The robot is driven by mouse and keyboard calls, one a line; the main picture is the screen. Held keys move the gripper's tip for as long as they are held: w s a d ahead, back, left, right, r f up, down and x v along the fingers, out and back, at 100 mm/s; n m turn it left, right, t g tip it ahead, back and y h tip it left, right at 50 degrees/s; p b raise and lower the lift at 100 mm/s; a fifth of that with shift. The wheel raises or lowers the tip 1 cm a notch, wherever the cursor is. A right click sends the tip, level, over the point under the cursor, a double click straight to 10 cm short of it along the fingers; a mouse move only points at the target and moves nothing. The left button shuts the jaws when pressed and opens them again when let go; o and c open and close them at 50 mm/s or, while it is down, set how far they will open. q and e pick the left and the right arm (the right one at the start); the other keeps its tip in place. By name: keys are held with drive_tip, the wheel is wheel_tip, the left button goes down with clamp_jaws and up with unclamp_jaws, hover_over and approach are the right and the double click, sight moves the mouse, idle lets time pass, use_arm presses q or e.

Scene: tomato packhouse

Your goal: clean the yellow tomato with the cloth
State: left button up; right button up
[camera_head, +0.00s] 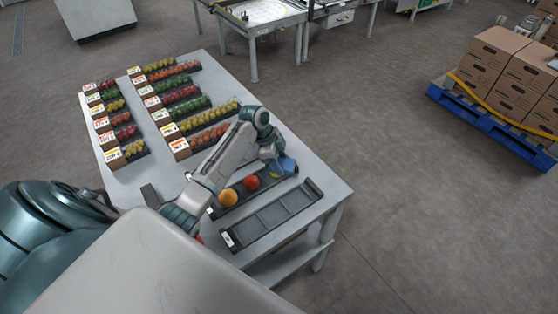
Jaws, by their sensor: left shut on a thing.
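My left arm reaches in over the table, and its gripper (274,158) points down at the far end of a dark tray (214,212). The gripper is shut on a blue cloth (288,166). A small patch of yellow, seemingly the yellow tomato (276,174), shows at the cloth's lower left edge. The cloth and gripper hide most of it, and I cannot tell whether the cloth touches it. My right gripper is not in view.
An orange tomato (228,198) and a red tomato (251,182) sit in the same tray. An empty dark tray (272,216) with a white label lies in front. Several labelled boxes of small tomatoes (178,97) fill the left of the grey table (140,181).

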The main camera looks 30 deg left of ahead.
use_arm(q)
drive_tip(key=shift+a+r+p, duration=0.1)
drive_tip(key=shift+r+p, duration=0.9)
drive_tip(key=shift+p, duration=0.1)
wheel_tip(320, 180, up, 4)
drive_tip(key=p, duration=0.3)
drive_tip(key=shift+f, duration=0.1)
drive_tip(key=shift+w, duration=0.15)
